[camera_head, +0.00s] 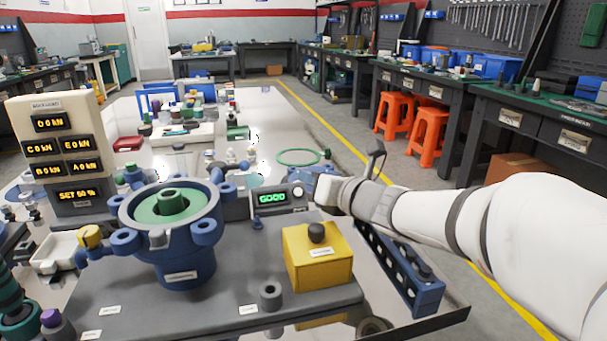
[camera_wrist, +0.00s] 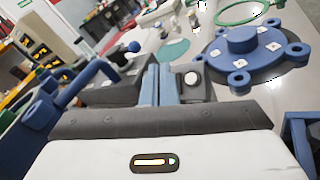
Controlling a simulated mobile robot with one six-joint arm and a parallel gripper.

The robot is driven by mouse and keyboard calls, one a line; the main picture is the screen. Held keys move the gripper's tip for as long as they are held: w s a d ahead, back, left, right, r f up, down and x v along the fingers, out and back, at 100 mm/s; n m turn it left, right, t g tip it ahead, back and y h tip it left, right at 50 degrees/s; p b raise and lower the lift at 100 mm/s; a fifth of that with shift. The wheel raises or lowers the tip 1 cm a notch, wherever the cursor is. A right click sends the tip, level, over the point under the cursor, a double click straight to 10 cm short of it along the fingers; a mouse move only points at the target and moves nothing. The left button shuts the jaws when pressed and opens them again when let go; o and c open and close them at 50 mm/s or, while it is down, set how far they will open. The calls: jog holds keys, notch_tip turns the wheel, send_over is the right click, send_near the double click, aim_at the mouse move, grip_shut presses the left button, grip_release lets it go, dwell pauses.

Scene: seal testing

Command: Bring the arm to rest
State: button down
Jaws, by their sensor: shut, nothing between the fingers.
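My arm (camera_head: 450,217) reaches in from the right of the head view, above the bench. The fingertips are not clear in the head view.
A blue flanged housing (camera_head: 172,245) with a green ring and a yellow block (camera_head: 318,257) stand on the grey base plate (camera_head: 215,308). A blue slotted rail (camera_head: 402,270) lies below my arm. A blue flange (camera_wrist: 240,45) and green ring (camera_wrist: 250,10) lie beyond my gripper.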

jog(key=s+d+r+m+g+h+p, duration=0.1)
jog(key=s+d+r+m+h+p, duration=0.1)
jog(key=d+r+m+h+p, duration=0.65)
jog(key=s+d+r+m+g+h+p, duration=0.1)
jog(key=s+d+r+m+h+p, duration=0.35)
jog(key=m+p, duration=0.75)
jog(key=s+d+r+m+g+y+p, duration=0.1)
jog(key=s+m+g+p, duration=0.3)
jog(key=s+m+p, duration=0.2)
jog(key=s+d+r+m+g+y+p, duration=0.1)
jog(key=s+r+m+g+p, duration=0.1)
jog(key=s+m+g+p, duration=0.2)
jog(key=s+m+p, duration=0.3)
jog(key=s+m, duration=0.3)
jog(key=m, duration=0.3)
jog(key=shift+s+r, duration=0.15)
jog(key=shift+r, duration=0.1)
